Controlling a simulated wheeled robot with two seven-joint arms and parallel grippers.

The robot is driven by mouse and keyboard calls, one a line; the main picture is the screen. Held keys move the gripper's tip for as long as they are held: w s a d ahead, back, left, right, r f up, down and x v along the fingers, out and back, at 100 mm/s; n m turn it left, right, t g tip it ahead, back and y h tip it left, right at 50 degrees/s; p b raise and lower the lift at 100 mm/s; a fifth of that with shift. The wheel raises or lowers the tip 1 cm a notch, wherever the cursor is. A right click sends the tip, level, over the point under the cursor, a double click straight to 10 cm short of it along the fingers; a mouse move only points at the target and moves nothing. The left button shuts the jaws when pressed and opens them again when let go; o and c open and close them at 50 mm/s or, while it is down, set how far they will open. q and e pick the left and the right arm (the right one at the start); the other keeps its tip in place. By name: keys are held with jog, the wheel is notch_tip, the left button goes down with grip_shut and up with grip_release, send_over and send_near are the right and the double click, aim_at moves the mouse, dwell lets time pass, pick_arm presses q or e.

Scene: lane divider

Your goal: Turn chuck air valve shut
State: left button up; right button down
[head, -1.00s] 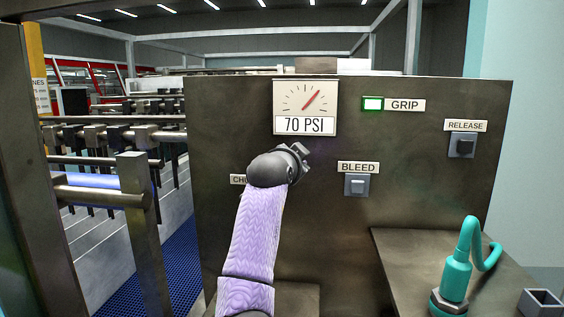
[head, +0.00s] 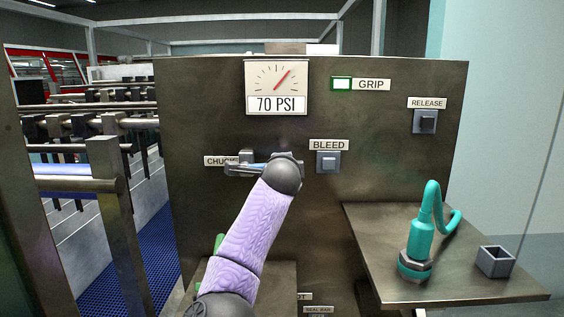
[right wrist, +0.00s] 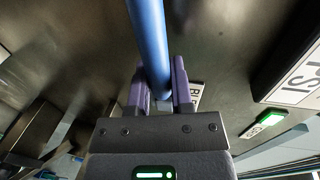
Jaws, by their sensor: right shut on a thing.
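The blue handle (right wrist: 149,40) of the chuck air valve runs between my right gripper's two purple fingers (right wrist: 160,85) in the right wrist view. In the head view my right gripper (head: 243,168) is at the panel beside the partly covered chuck label (head: 219,161), its fingers pointing left. It is shut on the handle. The gripper and wrist hide most of the valve in the head view, so its exact angle there is hard to tell. The gauge (head: 276,88) above reads 70 PSI. My left gripper is not in view.
The bleed button (head: 328,162) is close to the right of my wrist. The release button (head: 425,121) and lit green grip lamp (head: 342,84) are further right. A teal hose fitting (head: 417,250) and a small grey open box (head: 496,261) stand on the side shelf (head: 375,235).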

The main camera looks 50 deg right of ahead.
jog(key=shift+f+m, duration=0.3)
jog(key=shift+f, duration=0.15)
dwell(0.3)
jog(key=c, duration=0.5)
grip_release()
jog(key=shift+c, duration=0.2)
jog(key=b+v, duration=0.3)
jog(key=v, duration=0.7)
